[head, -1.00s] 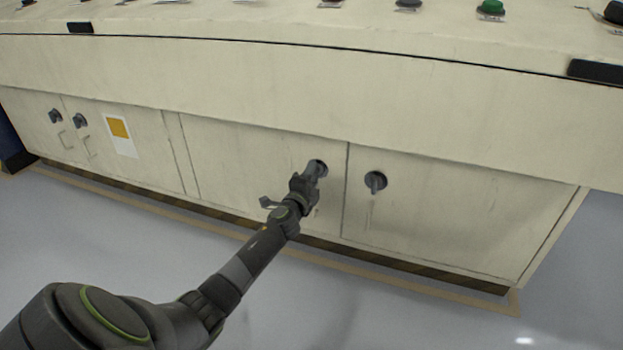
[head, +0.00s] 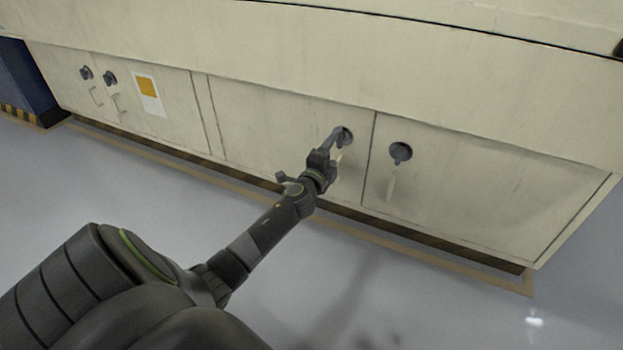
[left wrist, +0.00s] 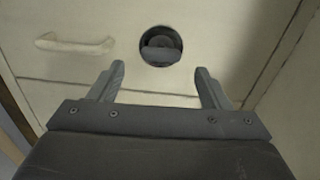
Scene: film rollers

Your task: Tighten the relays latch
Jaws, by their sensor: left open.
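A dark round latch (head: 346,136) sits near the upper right corner of the middle cabinet door in the head view. My left gripper (head: 337,143) is at this latch and partly covers it. In the left wrist view the latch (left wrist: 161,46) is a dark round recess with a grey bar across it, lying roughly crosswise. The open fingers of my left gripper (left wrist: 162,80) stand apart on either side of and short of the latch, with nothing between them. No label names the latch. My right gripper is not in view.
A similar latch (head: 401,152) is on the right door (head: 480,195). Two more latches (head: 86,72) (head: 110,78) are at the far left, near a yellow-and-white label (head: 148,92). A pale door handle (left wrist: 75,44) is left of the latch in the left wrist view. The grey floor (head: 420,300) in front is clear.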

